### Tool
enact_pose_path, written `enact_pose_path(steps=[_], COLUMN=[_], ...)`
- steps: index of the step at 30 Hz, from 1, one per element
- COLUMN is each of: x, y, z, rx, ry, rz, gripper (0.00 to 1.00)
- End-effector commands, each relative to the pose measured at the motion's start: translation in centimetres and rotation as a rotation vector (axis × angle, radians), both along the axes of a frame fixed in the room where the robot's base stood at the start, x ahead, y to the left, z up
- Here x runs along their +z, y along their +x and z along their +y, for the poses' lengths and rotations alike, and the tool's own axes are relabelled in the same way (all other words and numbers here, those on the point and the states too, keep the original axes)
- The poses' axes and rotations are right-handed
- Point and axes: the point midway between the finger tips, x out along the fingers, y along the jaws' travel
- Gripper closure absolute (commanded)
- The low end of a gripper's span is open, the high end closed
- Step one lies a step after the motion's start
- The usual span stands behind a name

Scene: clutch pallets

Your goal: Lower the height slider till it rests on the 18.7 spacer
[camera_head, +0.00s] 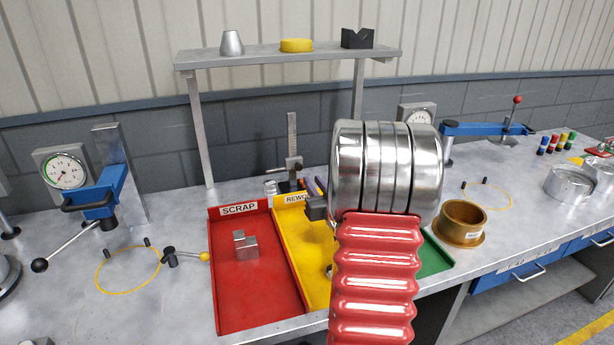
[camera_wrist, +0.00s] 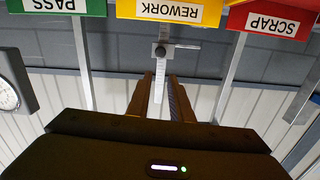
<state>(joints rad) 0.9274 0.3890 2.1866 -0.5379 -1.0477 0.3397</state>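The height gauge stands at the back of the bench with its upright scale (camera_head: 292,133). Its slider (camera_head: 293,164) sits low on the column, above the dark base. The wrist view shows it upside down, with the slider (camera_wrist: 163,48) near the trays. A small silver cylinder (camera_head: 271,187) stands left of the base; I cannot read a label on it or tell if it is the 18.7 spacer. My gripper (camera_wrist: 160,78) is open, its two brown fingers apart with nothing seen held between them. The slider appears beyond the fingertips. In the head view my arm hides most of my gripper.
A red SCRAP tray (camera_head: 226,292) holds a metal block (camera_head: 245,246). Beside it are a yellow REWORK tray (camera_head: 308,268) and a green tray (camera_head: 436,256). A brass cup (camera_head: 460,222) stands right. A shelf (camera_head: 270,57) on posts spans above the gauge.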

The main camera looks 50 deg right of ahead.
Motion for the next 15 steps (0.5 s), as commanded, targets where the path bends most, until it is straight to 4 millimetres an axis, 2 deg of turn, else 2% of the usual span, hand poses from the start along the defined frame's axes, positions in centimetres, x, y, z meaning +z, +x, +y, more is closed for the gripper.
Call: enact_pose_path(steps=[1, 6, 8, 15], x=[1.4, 4.4, 4.8, 4.9], y=[0.1, 0.2, 0.1, 0.2], z=[-0.4, -1.2, -1.3, -1.3], rx=[0.004, 0.01, 0.01, 0.01], ry=[0.013, 0.081, 0.093, 0.101], rz=[-0.005, -0.004, -0.002, -0.002], gripper=[0.84, 0.96, 1.0, 1.0])
